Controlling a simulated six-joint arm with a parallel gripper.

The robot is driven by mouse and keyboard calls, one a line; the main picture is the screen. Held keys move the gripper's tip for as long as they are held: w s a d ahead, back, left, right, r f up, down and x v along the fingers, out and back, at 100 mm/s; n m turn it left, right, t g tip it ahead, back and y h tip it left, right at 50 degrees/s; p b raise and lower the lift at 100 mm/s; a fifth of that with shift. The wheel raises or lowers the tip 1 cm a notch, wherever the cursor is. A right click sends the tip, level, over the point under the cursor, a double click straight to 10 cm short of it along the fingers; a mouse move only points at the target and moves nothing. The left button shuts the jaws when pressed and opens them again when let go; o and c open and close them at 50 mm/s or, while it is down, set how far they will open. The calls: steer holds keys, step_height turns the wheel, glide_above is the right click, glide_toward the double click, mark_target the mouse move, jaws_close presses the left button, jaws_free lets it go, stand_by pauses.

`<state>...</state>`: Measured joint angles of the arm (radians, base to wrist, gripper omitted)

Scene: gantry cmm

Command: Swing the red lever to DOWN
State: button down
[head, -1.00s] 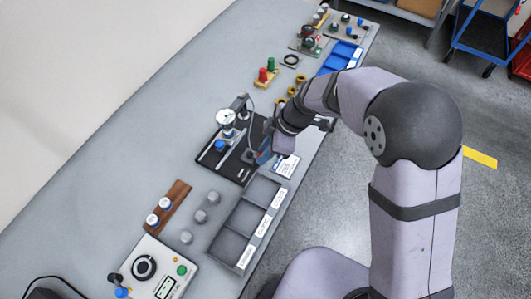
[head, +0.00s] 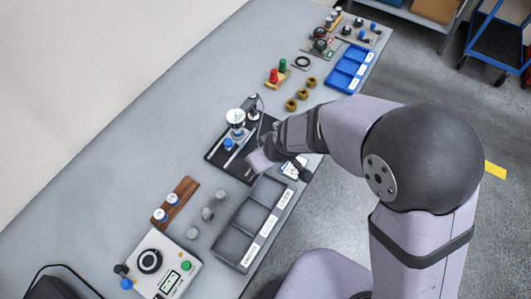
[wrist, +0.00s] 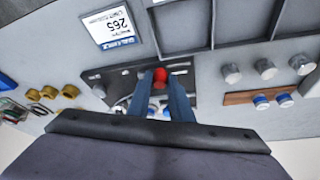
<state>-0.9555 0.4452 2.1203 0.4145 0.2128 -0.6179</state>
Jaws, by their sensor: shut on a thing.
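The red lever's round knob (wrist: 160,76) shows in the wrist view between the tips of my gripper's two blue fingers (wrist: 160,84). The gripper is shut on it. The lever's arm below the knob is mostly hidden. The lever belongs to a black fixture plate (head: 217,151) that carries a dial gauge (head: 236,117) and a blue knob (head: 228,144). In the head view my gripper (head: 261,160) is over the right part of this plate, and it hides the red knob. No DOWN mark can be read.
A grey three-compartment tray (head: 226,252) and several grey cylinders (head: 207,213) lie nearby. A wooden strip with blue-white knobs (head: 180,199) and a control box (head: 182,250) stand further left. Brass rings (head: 290,105) and a blue tray (head: 338,84) are beyond the fixture.

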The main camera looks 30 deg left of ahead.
steer(key=shift+s+a+r+m+t+p, duration=0.3)
steer(key=shift+m+p, duration=0.35)
steer(key=shift+p, duration=2.1)
steer(key=shift+s+a+r+m+t+p, duration=0.1)
steer(key=shift+a+r+m+t+p, duration=0.4)
steer(key=shift+p, duration=2.2)
steer(key=f+m+p, duration=0.1)
steer(key=p, duration=0.2)
steer(key=shift+m+h+p, duration=0.3)
steer(key=shift+m+p, duration=0.15)
steer(key=shift+p, duration=0.05)
steer(key=shift+s+a+f+m+p, duration=0.15)
steer(key=shift+m+p, duration=0.15)
steer(key=shift+p, duration=0.15)
steer(key=c, duration=1.6)
jaws_free()
steer(key=shift+f, duration=0.1)
steer(key=shift+c, duration=0.2)
steer(key=v, duration=0.7)
steer(key=shift+s, duration=0.1)
